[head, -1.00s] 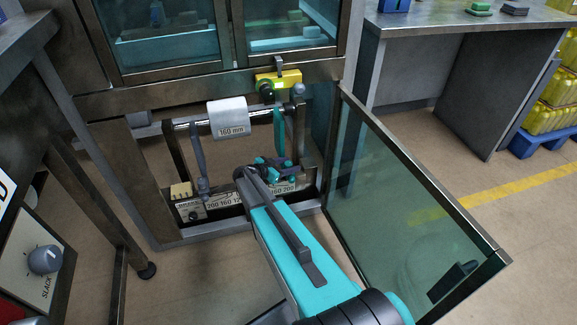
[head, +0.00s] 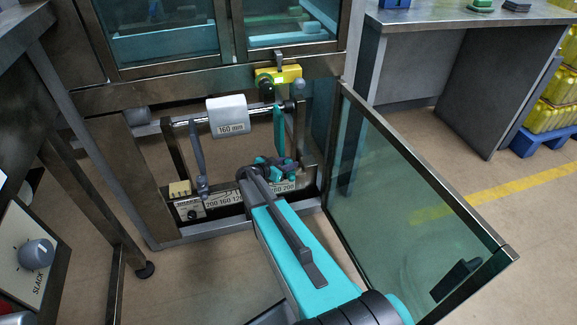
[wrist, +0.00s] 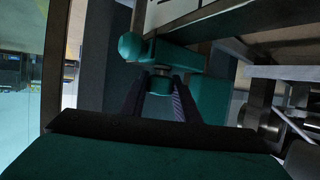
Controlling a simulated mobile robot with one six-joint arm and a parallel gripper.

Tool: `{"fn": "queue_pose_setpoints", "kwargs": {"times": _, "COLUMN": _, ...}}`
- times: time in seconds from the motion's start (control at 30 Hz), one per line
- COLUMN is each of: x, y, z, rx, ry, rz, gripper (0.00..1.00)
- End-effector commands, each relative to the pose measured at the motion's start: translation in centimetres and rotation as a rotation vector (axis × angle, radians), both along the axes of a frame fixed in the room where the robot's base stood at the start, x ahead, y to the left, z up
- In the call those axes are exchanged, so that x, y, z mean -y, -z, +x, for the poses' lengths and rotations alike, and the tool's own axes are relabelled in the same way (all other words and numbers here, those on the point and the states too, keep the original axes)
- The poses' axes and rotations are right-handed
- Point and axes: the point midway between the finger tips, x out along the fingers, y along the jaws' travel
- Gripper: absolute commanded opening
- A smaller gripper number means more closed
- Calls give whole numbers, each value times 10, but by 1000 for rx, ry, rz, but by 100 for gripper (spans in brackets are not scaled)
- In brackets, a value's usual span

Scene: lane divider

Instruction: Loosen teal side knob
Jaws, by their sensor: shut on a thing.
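The knob sits under a teal block (wrist: 178,56) with a rounded teal end (wrist: 130,46). In the head view my gripper is low in the open machine bay, beside the teal clamp parts (head: 278,166) above the number scale (head: 226,199). My own arm hides part of the scale, and the knob cannot be made out clearly there.
The open glass door (head: 405,205) is close on the right. A SLACK dial (head: 36,253) is at lower left.

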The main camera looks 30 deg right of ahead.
Motion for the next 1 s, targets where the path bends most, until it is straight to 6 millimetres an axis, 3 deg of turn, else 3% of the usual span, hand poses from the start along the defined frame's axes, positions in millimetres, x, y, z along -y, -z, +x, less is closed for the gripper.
{"fn": "queue_pose_setpoints", "kwargs": {"times": 1.0, "x": 1, "y": 4, "z": -2, "rx": 1, "ry": -506, "rz": 4, "gripper": 6}}
